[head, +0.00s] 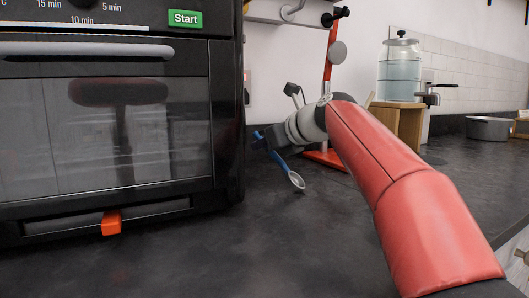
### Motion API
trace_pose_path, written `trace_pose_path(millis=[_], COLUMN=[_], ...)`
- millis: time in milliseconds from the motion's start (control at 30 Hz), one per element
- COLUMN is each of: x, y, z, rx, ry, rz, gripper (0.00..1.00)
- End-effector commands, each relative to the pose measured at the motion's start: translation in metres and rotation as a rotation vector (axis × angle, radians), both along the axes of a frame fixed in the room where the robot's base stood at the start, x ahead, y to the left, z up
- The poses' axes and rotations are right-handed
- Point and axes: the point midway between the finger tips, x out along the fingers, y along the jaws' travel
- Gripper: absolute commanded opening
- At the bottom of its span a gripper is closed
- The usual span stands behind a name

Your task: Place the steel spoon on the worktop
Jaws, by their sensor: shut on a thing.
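The steel spoon (296,181) shows in the head view as a silver bowl on a blue handle, just right of the oven. My gripper (266,137) is shut on the spoon's handle, close to the oven's right side. The spoon tilts, bowl down and to the right. It appears a little above the dark worktop (300,245), but I cannot tell whether the bowl touches it. The fingertips are small and partly dark against the oven, so their exact hold is hard to see.
A black oven (110,120) with a glass door fills the left. A red stand (327,157) is behind my wrist. A glass dispenser (399,69) on a wooden box (402,122) and a grey pot (487,128) stand at the back right. The front middle of the worktop is clear.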

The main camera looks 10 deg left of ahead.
Motion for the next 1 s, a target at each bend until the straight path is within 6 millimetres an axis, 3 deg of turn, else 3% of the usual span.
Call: trace_pose_path(millis=[367, 400, 533, 867, 1000], x=[0.000, 0.000, 0.000, 0.000, -0.011], y=[0.000, 0.000, 0.000, 0.000, -0.013], z=[-0.004, -0.003, -0.004, 0.000, 0.006], rx=[0.001, 0.000, 0.001, 0.000, 0.000], ry=[-0.001, -0.001, -0.001, -0.002, -0.002], rz=[0.000, 0.000, 0.000, 0.000, -0.002], gripper=[0.00, 0.19, 0.35, 0.35, 0.35])
